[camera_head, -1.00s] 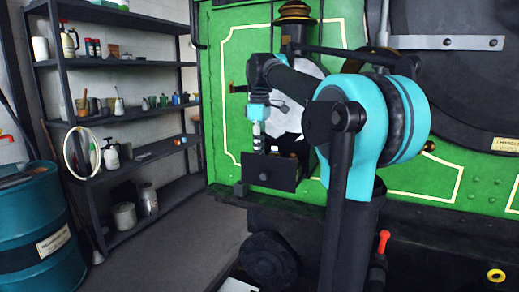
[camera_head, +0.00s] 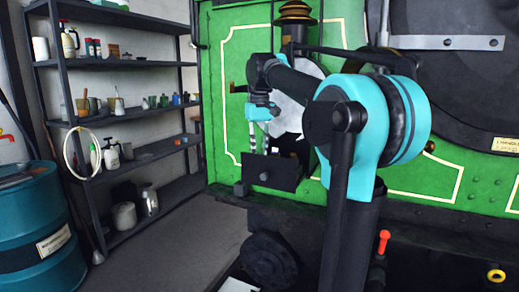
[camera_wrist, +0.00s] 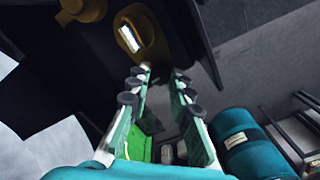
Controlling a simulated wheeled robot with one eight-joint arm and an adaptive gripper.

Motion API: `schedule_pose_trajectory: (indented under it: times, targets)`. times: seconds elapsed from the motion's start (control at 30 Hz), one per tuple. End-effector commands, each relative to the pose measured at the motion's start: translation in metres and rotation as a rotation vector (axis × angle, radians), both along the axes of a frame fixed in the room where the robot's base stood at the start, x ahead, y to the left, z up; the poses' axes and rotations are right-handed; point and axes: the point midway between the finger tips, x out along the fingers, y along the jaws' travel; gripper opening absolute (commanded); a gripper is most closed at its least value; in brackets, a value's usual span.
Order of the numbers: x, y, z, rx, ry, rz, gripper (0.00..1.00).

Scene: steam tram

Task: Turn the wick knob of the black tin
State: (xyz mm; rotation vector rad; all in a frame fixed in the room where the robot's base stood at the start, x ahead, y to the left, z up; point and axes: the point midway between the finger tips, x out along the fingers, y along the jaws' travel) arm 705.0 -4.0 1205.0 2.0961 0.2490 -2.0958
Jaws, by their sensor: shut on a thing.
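The black tin (camera_head: 282,172) is a dark box on the ledge at the front of the green tram, with a small dark round boss on its near face. My gripper (camera_head: 255,151) reaches down beside its back left edge, tilted. In the wrist view, the fingers of my gripper (camera_wrist: 163,72) point at a brass-coloured part (camera_wrist: 150,25) with a bright slot. The fingertips are close together at its lower end. The wick knob is not clearly visible; it seems hidden between the fingertips, which are shut on it.
The green tram panel (camera_head: 232,70) rises close behind the arm. A dark shelf rack (camera_head: 125,121) with cans and bottles stands at the left. A blue drum (camera_head: 38,225) stands in front of it. Floor (camera_head: 170,262) is free between drum and tram.

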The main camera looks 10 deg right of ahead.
Motion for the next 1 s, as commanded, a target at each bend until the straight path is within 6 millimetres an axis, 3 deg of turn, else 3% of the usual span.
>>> schedule_pose_trajectory:
  times: [0.7,0.73,0.9,1.0]
  targets:
    - [-0.0001,-0.0001,-0.0004,0.000,0.000,-0.080,0.00]
    - [-0.0001,-0.0001,-0.0004,0.000,0.000,-0.080,0.21]
    - [-0.0001,0.0000,-0.0003,0.000,0.000,-0.080,0.42]
    - [0.0000,0.0000,-0.0002,0.000,0.000,-0.080,0.42]
